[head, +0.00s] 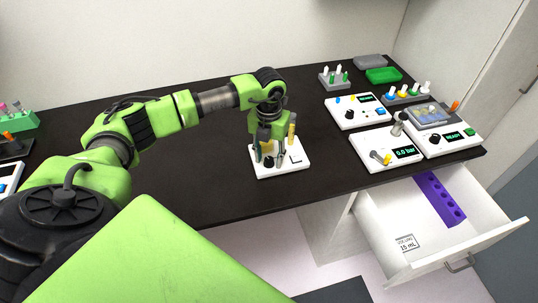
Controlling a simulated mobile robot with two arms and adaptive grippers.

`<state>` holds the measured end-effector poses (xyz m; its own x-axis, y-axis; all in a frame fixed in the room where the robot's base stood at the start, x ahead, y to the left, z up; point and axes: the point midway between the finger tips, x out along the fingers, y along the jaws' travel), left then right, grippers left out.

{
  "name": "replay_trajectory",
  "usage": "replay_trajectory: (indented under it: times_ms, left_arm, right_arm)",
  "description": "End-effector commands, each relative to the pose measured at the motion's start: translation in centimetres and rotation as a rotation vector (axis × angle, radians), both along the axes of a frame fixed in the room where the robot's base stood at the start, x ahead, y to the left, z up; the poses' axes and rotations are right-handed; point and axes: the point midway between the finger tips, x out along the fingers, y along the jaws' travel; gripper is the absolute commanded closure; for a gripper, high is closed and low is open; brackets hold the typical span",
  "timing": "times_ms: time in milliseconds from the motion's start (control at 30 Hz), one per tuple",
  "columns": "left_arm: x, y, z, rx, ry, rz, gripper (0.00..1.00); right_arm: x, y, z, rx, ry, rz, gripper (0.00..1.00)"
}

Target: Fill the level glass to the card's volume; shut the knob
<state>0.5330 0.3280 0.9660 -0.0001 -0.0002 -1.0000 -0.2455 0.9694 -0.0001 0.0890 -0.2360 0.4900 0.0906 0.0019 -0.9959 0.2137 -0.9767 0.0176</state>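The level glass stands on a white base (299,163) near the front of the dark bench. It has an upright yellow part (291,129) and a black knob (268,162) low on the base. The liquid level is too small to read. My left gripper (270,155) points down over the base, with its fingers close around or beside the knob. I cannot tell whether they touch it or how far apart they are. The card (407,243) lies in the open drawer and reads "15 mL"; its upper line is too small to read. My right gripper is not in view.
The open white drawer (389,208) at the front right also holds a purple rack (440,199). White devices with displays, one reading "0.0 bar" (404,153), stand at the right. A green rack (22,121) is far left. The bench middle behind my arm is clear.

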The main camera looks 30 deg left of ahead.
Motion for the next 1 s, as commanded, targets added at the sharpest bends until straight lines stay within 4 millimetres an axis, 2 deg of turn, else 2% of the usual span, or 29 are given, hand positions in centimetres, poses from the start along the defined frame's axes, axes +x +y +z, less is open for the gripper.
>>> replay_trajectory:
  times_ms: [100,233,467,800,1000]
  left_arm:
    - [0.0,0.0,0.0,0.0,0.0,0.0,0.66]
    - [0.0,0.0,0.0,0.0,0.0,0.0,0.99]
    - [0.0,0.0,-0.1,0.0,0.0,0.019,1.0]
    - [0.1,0.0,-0.2,-0.001,-0.001,0.324,1.0]
    - [0.0,0.1,0.0,0.0,-0.001,0.428,1.0]
  right_arm:
    - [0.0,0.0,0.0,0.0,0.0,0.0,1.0]
    - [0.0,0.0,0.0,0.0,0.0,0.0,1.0]
    - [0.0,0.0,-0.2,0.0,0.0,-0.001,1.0]
    - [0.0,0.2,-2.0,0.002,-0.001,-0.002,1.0]
    - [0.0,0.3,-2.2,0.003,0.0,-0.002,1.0]
